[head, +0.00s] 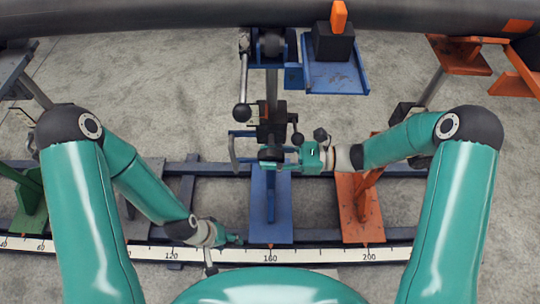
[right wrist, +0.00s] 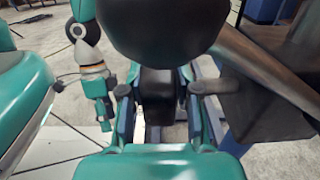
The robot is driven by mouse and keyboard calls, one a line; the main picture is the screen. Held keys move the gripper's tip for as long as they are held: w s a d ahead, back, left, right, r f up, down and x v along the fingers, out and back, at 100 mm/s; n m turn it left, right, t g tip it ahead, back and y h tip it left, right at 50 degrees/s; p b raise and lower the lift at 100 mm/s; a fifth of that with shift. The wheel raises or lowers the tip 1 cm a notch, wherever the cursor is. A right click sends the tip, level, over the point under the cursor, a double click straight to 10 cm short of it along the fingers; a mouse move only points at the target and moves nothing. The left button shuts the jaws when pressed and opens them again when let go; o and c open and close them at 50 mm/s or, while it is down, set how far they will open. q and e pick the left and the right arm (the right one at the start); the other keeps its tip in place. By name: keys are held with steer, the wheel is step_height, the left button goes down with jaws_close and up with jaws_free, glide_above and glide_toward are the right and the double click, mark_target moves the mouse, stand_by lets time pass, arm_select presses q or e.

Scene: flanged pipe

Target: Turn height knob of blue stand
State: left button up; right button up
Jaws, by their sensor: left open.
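The blue stand stands in the middle of the head view, with its blue base plate (head: 282,228) on the rails and its column rising to a blue head (head: 272,62). Dark round knobs sit along it, one of them a black knob (head: 271,154) low on the column. My right gripper (head: 287,156) is at this low knob from the right. In the right wrist view its fingers (right wrist: 159,100) stand apart on either side of a dark block, with narrow gaps; a large dark ball (right wrist: 160,25) hides what is behind. My left gripper (head: 236,240) is open and empty, low beside the base.
A large dark pipe (head: 180,16) crosses the top. A blue tray (head: 337,78) holds a black block with an orange piece. Orange stand parts (head: 358,205) are close on the right, a green stand (head: 30,205) is far left. A white scale (head: 320,254) runs along the front.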

jaws_close()
steer(key=h+p, duration=0.1)
steer(key=p, duration=0.2)
steer(key=shift+r+h, duration=0.3)
steer(key=shift+r, duration=0.1)
steer(key=shift+f+h+p, duration=0.25)
steer(key=shift+h+p, duration=0.25)
steer(key=shift+p, duration=0.05)
steer(key=shift+f, duration=0.2)
steer(key=o, duration=0.6)
jaws_free()
steer(key=v, duration=1.2)
steer(key=shift+r, duration=0.1)
